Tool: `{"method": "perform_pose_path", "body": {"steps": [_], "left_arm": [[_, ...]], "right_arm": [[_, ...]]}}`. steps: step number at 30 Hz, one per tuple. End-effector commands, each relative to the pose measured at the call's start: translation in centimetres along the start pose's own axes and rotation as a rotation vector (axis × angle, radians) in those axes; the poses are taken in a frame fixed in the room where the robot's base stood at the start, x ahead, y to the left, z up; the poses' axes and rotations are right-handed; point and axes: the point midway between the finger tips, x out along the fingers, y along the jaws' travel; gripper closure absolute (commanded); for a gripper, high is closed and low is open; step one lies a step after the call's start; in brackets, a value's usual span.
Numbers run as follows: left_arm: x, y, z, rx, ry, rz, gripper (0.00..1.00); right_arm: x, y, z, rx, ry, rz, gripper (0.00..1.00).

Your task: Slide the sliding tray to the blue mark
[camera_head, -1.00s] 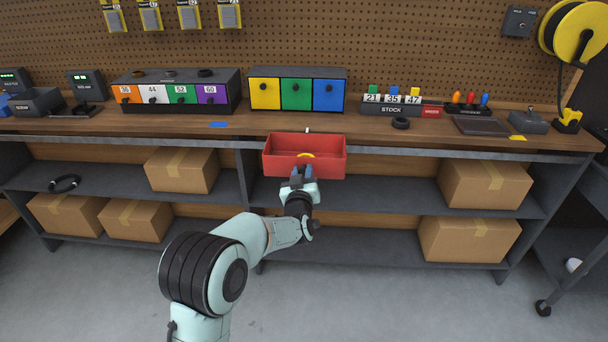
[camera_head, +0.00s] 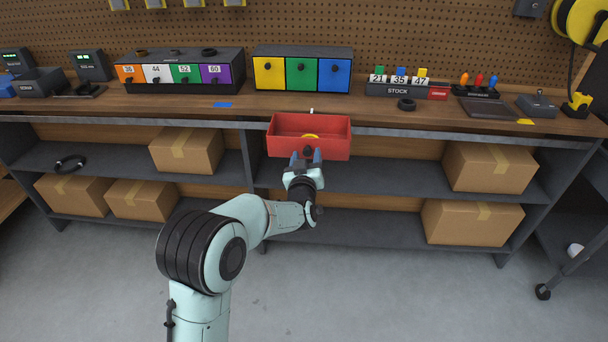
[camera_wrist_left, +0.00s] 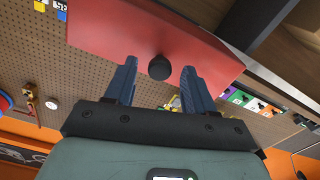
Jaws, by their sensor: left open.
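The red sliding tray (camera_head: 282,147) hangs at the front edge of the workbench, right of the blue mark (camera_head: 222,105) on the bench top. It holds a yellow item (camera_head: 311,136), seen only in part. The tray's front fills the upper wrist view (camera_wrist_left: 110,30). A round black knob (camera_wrist_left: 159,68) on that front lies between the fingertips of my left gripper (camera_head: 305,157), with gaps on both sides. The two blue-grey fingers (camera_wrist_left: 160,72) are open. My right gripper is not in view.
A yellow mark (camera_head: 525,121) lies on the bench far to the right. A white peg (camera_head: 312,111) stands behind the tray. Drawer units and a stock display (camera_head: 396,90) stand along the back. Cardboard boxes (camera_head: 187,151) sit on shelves below.

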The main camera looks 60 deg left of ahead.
Motion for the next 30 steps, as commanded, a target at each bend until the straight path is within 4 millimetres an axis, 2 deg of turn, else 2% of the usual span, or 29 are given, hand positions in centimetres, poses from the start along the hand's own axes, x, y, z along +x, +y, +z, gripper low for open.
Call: {"method": "perform_pose_path", "body": {"steps": [9, 15, 21, 30], "left_arm": [[-7.0, 0.1, -0.1, -0.002, -0.003, 0.002, 0.46], [-10.3, 0.0, -0.1, 0.0, -0.002, 0.0, 0.46], [-11.7, 0.0, 0.0, 0.001, -0.002, 0.0, 0.46], [-11.7, 0.0, 0.0, 0.001, -0.001, 0.0, 0.46]], "right_arm": [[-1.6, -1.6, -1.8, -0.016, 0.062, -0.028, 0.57], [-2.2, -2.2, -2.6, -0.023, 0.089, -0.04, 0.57], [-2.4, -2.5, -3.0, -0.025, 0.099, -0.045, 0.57], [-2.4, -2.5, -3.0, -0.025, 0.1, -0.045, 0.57]]}}
